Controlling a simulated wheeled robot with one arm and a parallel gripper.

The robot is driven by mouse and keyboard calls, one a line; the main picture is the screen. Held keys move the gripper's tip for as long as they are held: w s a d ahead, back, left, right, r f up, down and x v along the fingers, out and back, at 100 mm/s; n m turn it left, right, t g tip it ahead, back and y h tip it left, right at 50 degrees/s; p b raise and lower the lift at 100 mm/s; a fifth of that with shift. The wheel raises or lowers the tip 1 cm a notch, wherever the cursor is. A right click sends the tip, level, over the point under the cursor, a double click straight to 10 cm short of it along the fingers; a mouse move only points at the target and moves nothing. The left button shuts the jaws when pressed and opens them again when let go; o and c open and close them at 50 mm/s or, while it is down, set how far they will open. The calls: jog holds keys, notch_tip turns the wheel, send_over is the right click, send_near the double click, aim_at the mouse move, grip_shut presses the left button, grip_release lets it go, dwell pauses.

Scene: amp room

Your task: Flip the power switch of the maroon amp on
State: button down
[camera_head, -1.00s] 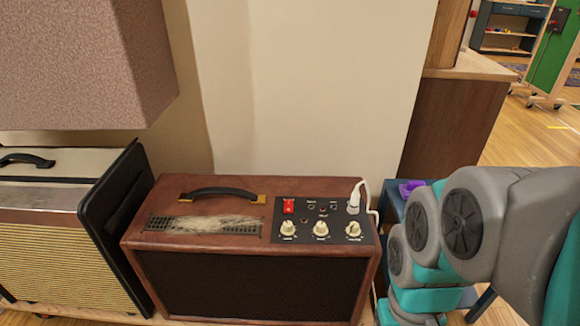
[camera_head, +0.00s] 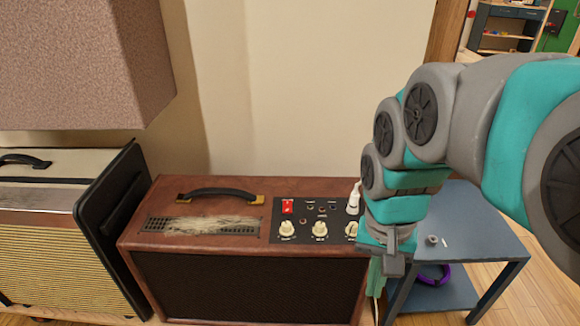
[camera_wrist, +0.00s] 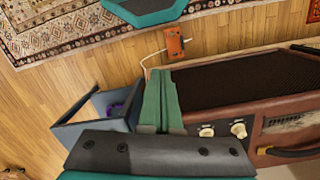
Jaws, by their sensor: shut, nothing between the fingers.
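The maroon amp (camera_head: 165,241) stands in the lower middle of the head view; part of it shows at the right of the wrist view (camera_wrist: 262,140). Its black control panel (camera_head: 304,222) on top carries a red power switch (camera_head: 288,206) at the back left, with white knobs (camera_head: 287,228) in front. I cannot tell the switch's position at this size. My gripper (camera_head: 377,282) points down beside the amp's right end, apart from the switch, and hides the panel's right edge. In the wrist view its green fingers (camera_wrist: 160,98) are together and empty.
A white plug (camera_head: 354,199) stands up from the panel's right side. A blue-grey side table (camera_head: 470,228) with small items is at the right. A cream amp (camera_head: 60,210) stands left, beneath a large speckled box (camera_head: 80,65). An orange socket box (camera_wrist: 175,42) lies on the floor.

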jog(key=w+a+r+m+t+b, duration=0.1)
jog(key=w+a+r+m, duration=0.15)
jog(key=w, duration=0.55)
jog(key=w+a+r+m+b, duration=0.15)
jog(key=w+a+m, duration=0.25)
jog(key=w, duration=0.4)
notch_tip(320, 180, up, 3)
jog(key=m+t+b, duration=0.1)
jog(key=m+b, duration=0.1)
jog(key=m, duration=0.6)
send_over(288, 201)
jog(key=s, duration=0.2)
jog(key=shift+s, duration=0.1)
jog(key=f, duration=0.4)
jog(key=w+f, duration=0.1)
jog(key=f, duration=0.9)
jog(key=shift+w, duration=0.3)
jog(key=shift+w, duration=0.1)
